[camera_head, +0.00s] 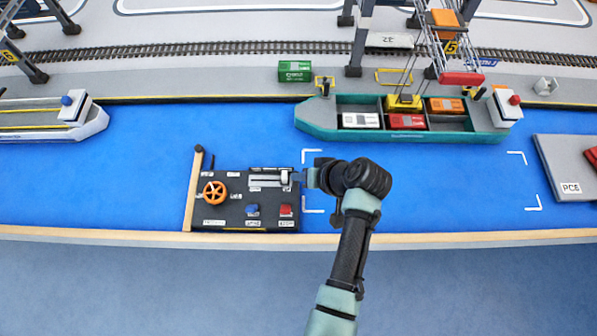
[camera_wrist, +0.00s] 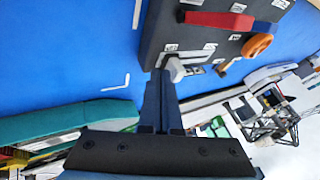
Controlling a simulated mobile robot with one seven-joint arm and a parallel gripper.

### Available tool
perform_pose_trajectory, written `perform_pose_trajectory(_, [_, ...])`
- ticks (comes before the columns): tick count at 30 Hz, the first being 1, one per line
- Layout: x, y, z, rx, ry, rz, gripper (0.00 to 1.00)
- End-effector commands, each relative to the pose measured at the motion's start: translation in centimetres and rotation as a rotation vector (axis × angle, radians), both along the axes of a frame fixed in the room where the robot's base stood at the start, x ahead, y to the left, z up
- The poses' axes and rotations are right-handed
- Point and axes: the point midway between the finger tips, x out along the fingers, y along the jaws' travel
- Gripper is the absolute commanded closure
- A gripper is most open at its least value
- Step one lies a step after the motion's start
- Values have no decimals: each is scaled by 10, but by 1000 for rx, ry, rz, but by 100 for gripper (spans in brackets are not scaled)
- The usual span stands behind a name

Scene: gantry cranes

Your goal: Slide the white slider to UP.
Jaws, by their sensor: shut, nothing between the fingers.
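The dark control panel (camera_head: 232,212) lies on the blue surface near the front edge. The white slider (camera_head: 285,176) is at the right end of its slot, at the panel's upper right; it also shows in the wrist view (camera_wrist: 176,70). My gripper (camera_head: 302,176) is shut and empty, coming in from the right just beside the slider. In the wrist view my fingertips (camera_wrist: 163,76) are right at the slider's side; I cannot tell whether they touch it. The small labels by the slot are too small to read.
The panel also has an orange wheel (camera_head: 214,193), a blue control (camera_head: 252,210) and a red control (camera_head: 286,210). A wooden bar (camera_head: 192,195) edges its left side. A teal ship (camera_head: 330,128) with containers lies behind.

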Motion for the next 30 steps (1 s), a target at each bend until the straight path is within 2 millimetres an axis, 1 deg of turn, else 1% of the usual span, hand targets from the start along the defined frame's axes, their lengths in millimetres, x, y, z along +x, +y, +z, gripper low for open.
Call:
perform_pose_trajectory(3, [0, 5, 0, -1, -1, -1, 100])
perform_pose_trajectory(12, [0, 6, 0, 0, 0, -2, 100])
perform_pose_trajectory(14, [0, 8, 0, 0, 0, 0, 100])
perform_pose_trajectory(17, [0, 24, 2, -1, 1, 5, 100])
perform_pose_trajectory(21, [-1, 56, 2, 0, 2, 6, 100])
perform_pose_trajectory(24, [0, 74, 1, -1, 0, 4, 100])
perform_pose_trajectory(27, [0, 82, 1, -1, 0, 1, 100])
perform_pose_trajectory(30, [0, 85, 0, 1, -1, 0, 100])
